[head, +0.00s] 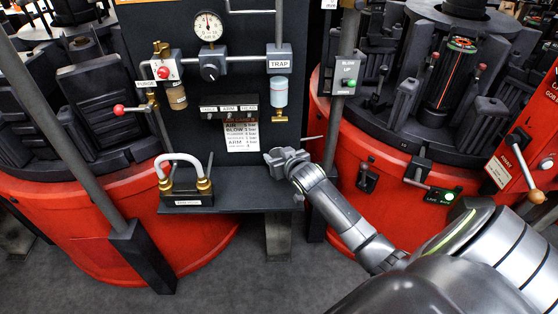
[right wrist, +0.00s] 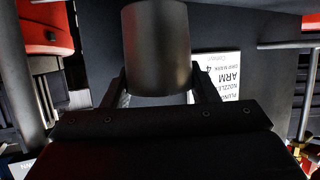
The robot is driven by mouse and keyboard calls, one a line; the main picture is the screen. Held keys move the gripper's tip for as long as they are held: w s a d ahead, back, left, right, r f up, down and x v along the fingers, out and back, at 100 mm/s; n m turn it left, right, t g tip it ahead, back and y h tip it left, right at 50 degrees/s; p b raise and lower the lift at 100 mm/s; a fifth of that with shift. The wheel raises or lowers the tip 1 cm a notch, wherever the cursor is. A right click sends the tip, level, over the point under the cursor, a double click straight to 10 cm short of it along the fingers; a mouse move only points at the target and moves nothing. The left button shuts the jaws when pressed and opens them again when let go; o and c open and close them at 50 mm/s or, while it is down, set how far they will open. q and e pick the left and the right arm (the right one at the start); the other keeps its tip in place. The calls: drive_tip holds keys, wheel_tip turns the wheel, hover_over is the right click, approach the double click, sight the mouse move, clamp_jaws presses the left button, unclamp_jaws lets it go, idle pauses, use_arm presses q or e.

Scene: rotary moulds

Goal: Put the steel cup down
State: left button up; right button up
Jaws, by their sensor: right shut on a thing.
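The steel cup (right wrist: 157,45) shows in the right wrist view as a dark grey, smooth cylinder between the two fingers of my right gripper (right wrist: 158,88). In the head view my right gripper (head: 281,160) is over the right part of the dark shelf (head: 240,201), in front of the black panel. It is shut on the cup. In the head view I cannot clearly tell the cup from the gripper, nor whether the cup touches the shelf. My left gripper is not in view.
A black block with a looped hose (head: 186,199) stands at the shelf's left end. A white label card (head: 241,136) hangs on the panel behind. Red rotary machines (head: 100,220) flank the shelf on both sides. The shelf between block and gripper looks clear.

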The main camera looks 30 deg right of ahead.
wheel_tip(320, 180, down, 2)
drive_tip(key=shift+w+f, duration=0.1)
drive_tip(key=shift+w, duration=0.05)
drive_tip(key=shift+f, duration=0.1)
drive_tip(key=shift+f, duration=0.15)
drive_tip(key=o, duration=0.7)
